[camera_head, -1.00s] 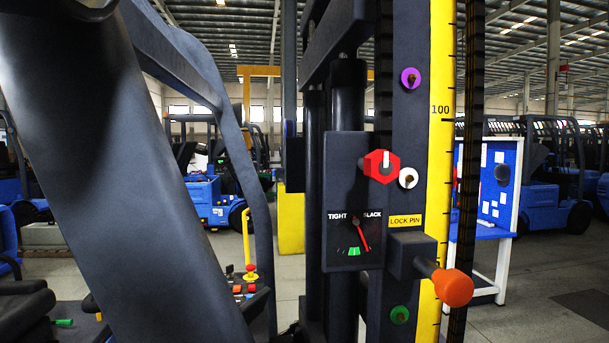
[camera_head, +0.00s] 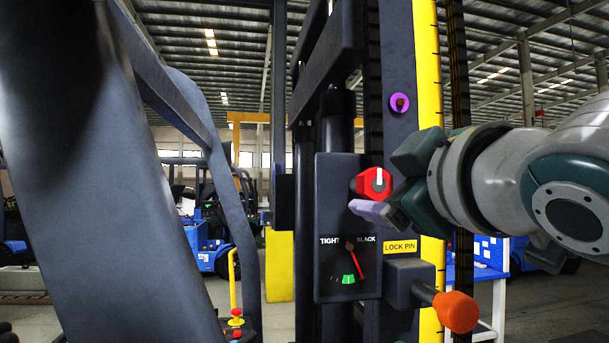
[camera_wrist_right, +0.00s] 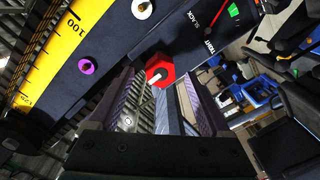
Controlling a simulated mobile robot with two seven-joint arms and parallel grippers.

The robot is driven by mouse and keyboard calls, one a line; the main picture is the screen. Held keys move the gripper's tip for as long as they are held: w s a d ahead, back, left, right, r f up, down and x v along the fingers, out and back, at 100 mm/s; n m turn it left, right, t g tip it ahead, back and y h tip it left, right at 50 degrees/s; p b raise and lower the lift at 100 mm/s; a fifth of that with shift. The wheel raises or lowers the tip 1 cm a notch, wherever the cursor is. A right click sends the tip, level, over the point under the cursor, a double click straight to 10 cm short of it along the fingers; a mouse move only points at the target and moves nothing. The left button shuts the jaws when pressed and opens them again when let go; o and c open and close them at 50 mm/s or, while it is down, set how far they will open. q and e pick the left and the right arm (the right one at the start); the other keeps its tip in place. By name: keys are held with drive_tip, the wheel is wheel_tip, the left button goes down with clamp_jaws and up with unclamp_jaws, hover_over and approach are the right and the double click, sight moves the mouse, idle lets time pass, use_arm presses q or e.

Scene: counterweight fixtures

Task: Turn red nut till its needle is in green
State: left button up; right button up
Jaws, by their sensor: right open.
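The red nut (camera_head: 372,183), hexagonal with a white mark, sits on the dark plate above the gauge (camera_head: 331,281). The gauge's red needle (camera_head: 357,263) points down and right, to the right of the green band (camera_head: 348,280), on the SLACK side. My right gripper (camera_head: 392,186) is open, reaching in from the right beside the nut. In the right wrist view the nut (camera_wrist_right: 160,72) shows beyond the tips, between the two spread fingers; whether they touch it I cannot tell. My left gripper is not in view.
The lock pin's orange knob (camera_head: 456,312) sticks out below the gripper. A purple knob (camera_head: 399,103) is above. A white knob (camera_wrist_right: 142,8) shows in the right wrist view. A yellow scale (camera_head: 427,65) runs up the mast. A thick dark slanted beam (camera_head: 90,180) fills the left.

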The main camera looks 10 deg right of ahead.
drive_tip(key=shift+w+p, duration=0.45)
drive_tip(key=shift+w, duration=1)
clamp_jaws()
